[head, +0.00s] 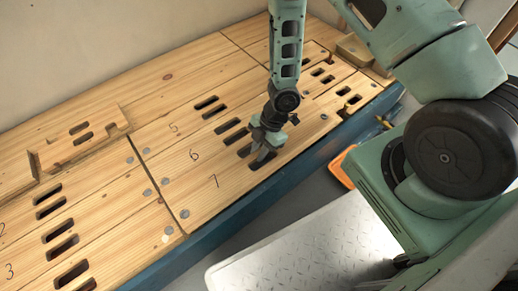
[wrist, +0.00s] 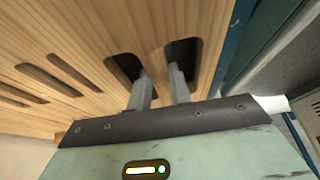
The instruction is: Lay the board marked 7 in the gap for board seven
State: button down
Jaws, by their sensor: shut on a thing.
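The board marked 7 (head: 214,192) is a pale wooden board with hand slots, lying along the front edge of the deck, beside the board marked 6 (head: 190,165). It looks about level with its neighbour; whether it is fully seated I cannot tell. My gripper (head: 260,158) points down at its slots. In the wrist view, the two fingers of my gripper (wrist: 160,80) reach into two neighbouring slots and are shut on the strip of board 7 (wrist: 157,58) between them. The fingertips are hidden in the slots.
A blue beam (head: 185,257) runs along the deck's front edge. Boards 2 and 3 (head: 28,255) lie at the left, across a dark seam. A raised slotted wooden piece (head: 75,150) stands at the upper left. An orange object (head: 342,168) is on the floor beyond the beam.

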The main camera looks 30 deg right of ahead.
jog(key=shift+f+b, duration=0.5)
jog(key=shift+f, duration=1.05)
dwell(0.7)
jog(key=c, duration=1.2)
grip_release()
jog(key=p+v, duration=1.1)
jog(key=v, duration=0.6)
jog(key=shift+r, duration=0.2)
jog(key=shift+w, duration=0.1)
